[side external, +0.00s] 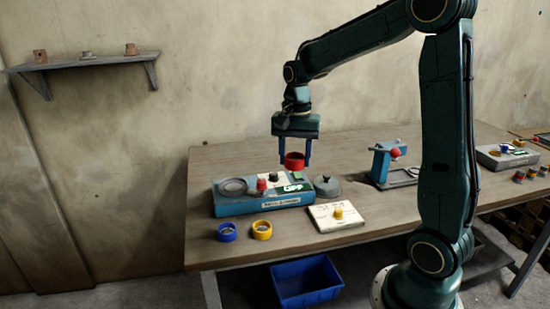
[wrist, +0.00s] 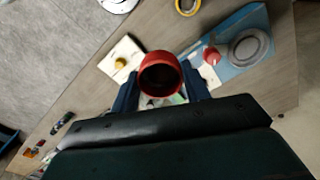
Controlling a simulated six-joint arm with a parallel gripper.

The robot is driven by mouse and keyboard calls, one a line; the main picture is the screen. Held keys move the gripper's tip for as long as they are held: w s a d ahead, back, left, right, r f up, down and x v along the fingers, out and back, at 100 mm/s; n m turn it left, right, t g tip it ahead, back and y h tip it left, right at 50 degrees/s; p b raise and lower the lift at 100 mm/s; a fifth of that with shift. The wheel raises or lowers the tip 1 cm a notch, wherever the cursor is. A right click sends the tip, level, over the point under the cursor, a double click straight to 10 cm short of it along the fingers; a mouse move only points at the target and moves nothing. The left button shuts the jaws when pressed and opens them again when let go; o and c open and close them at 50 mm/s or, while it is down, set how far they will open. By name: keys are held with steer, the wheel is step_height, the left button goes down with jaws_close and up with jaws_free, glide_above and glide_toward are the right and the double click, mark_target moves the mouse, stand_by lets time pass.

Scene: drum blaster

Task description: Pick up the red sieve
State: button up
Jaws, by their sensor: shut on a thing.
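The red sieve (side external: 294,160) is a short red ring. It hangs between the two blue fingers of my gripper (side external: 295,152), above the blue machine (side external: 240,204). In the wrist view the red sieve (wrist: 161,75) sits between the fingertips of my gripper (wrist: 161,88), one on each side. My gripper is shut on it. The sieve appears clear of the machine below it in the side view. Its inside looks dark in the wrist view.
A blue sieve (side external: 227,232) and a yellow sieve (side external: 262,230) stand at the table's front left. A white panel with a yellow knob (side external: 338,213), a grey lid (side external: 327,187) and a blue press (side external: 383,165) are to the right. A blue bin (side external: 306,281) is below the table.

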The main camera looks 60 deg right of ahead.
steer(key=shift+r, duration=0.35)
steer(key=shift+w, duration=0.15)
stand_by(0.3)
steer(key=shift+w+f, duration=0.1)
steer(key=shift+w, duration=0.15)
steer(key=w+f, duration=0.3)
steer(key=w, duration=0.7)
glide_toward(233, 188)
steer(key=shift+d, duration=0.15)
steer(key=shift+f, duration=0.15)
steer(key=shift+f, duration=0.1)
steer(key=shift+f, duration=2.1)
steer(key=shift+f, duration=0.85)
stand_by(1.1)
